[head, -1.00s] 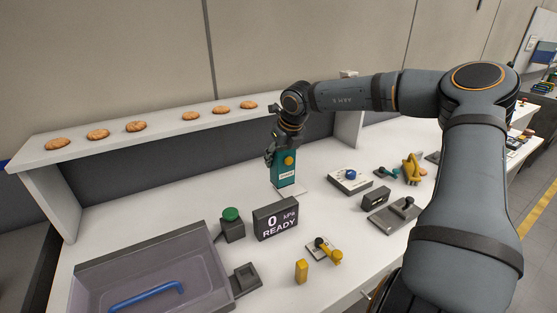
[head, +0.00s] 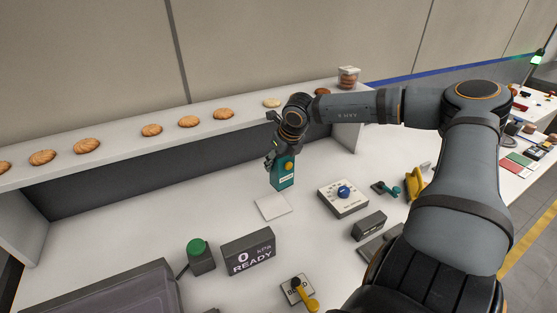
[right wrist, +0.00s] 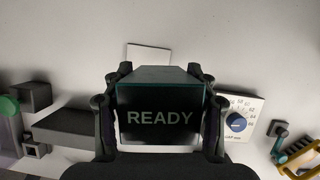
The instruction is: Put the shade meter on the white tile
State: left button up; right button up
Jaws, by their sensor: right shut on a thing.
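The shade meter (head: 283,171) is a teal upright block with a yellow button, and its dark face reads READY in the right wrist view (right wrist: 160,118). My right gripper (head: 278,150) is shut on it, with one finger on each side. The white tile (head: 273,206) lies flat on the bench, just below and left of the meter in the head view. In the right wrist view the tile (right wrist: 148,54) shows past the meter's top edge, partly hidden by it. The meter appears apart from the tile; its exact height is unclear. My left gripper is not in view.
A display box (head: 248,251) reading 0 kPa READY and a green button (head: 196,247) stand in front. A dial box (head: 343,198) is to the right. A shelf with several biscuits (head: 189,121) runs behind. The bench left of the tile is clear.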

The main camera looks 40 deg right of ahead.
jog(key=s+a+r+n+y+p, duration=0.1)
jog(key=s+a+r+n+p, duration=0.1)
jog(key=s+a+p, duration=0.35)
jog(key=s+a+r+n+p, duration=0.1)
jog(key=s+a+r+p, duration=0.15)
jog(key=a+p, duration=0.6)
jog(key=w+d+f+b, duration=0.9)
jog(key=d+f+b, duration=0.1)
jog(key=b, duration=1)
jog(key=shift+d, duration=0.35)
